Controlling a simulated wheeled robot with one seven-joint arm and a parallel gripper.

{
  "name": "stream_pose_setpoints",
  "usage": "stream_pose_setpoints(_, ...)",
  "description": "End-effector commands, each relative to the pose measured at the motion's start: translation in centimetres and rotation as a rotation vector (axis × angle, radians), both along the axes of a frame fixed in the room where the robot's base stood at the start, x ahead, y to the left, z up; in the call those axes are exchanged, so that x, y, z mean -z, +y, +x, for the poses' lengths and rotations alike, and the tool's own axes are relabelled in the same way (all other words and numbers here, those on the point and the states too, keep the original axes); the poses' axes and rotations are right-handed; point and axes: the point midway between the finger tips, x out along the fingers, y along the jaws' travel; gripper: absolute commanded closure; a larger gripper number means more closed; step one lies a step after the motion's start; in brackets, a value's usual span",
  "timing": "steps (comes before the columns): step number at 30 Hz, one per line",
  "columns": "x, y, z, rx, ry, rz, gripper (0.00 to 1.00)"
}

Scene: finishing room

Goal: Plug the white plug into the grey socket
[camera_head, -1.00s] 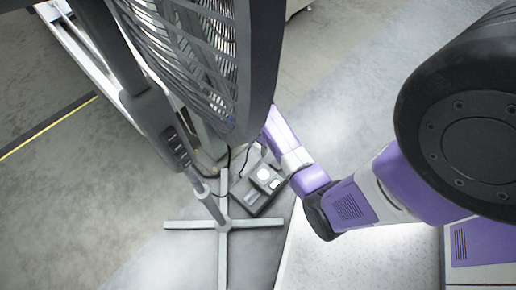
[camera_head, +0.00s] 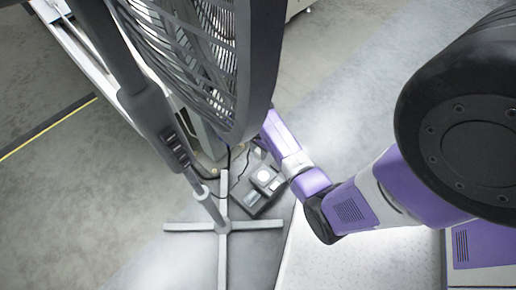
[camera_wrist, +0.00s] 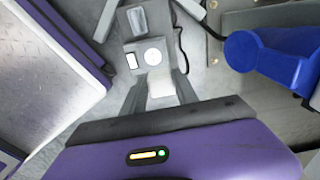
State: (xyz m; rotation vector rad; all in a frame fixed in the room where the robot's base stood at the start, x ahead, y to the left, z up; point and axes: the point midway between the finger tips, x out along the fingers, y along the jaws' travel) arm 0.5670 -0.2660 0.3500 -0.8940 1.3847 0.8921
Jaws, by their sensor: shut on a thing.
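My gripper (camera_wrist: 159,92) points down and is shut on the white plug (camera_wrist: 161,86), a small pale block between its two dark fingers in the wrist view. Just beyond the plug is a grey unit with a round white face (camera_wrist: 152,57) and a small white rectangle; I take it as the grey socket (camera_wrist: 140,47). The plug appears apart from the round face, though the gap is hard to judge. The unit also shows in the head view (camera_head: 265,179), low beside the fan stand. My gripper's fingers are hidden there behind the fan and arm.
A large grey fan (camera_head: 200,60) on a cross-footed stand (camera_head: 222,226) stands close left of my arm. A dark cable (camera_wrist: 178,38) runs beside the unit. A blue rounded part (camera_wrist: 243,50) is at right in the wrist view. Open floor (camera_head: 60,190) lies left.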

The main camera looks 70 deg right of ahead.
Motion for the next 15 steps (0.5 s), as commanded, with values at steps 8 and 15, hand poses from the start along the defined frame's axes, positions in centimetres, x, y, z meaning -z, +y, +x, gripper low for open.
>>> stream_pose_setpoints(8, 1.9, 0.2, -0.4, 0.000, 0.004, -0.004, 1.00)
stream_pose_setpoints(15, 3.4, 0.3, -0.6, 0.000, 0.006, -0.008, 1.00)
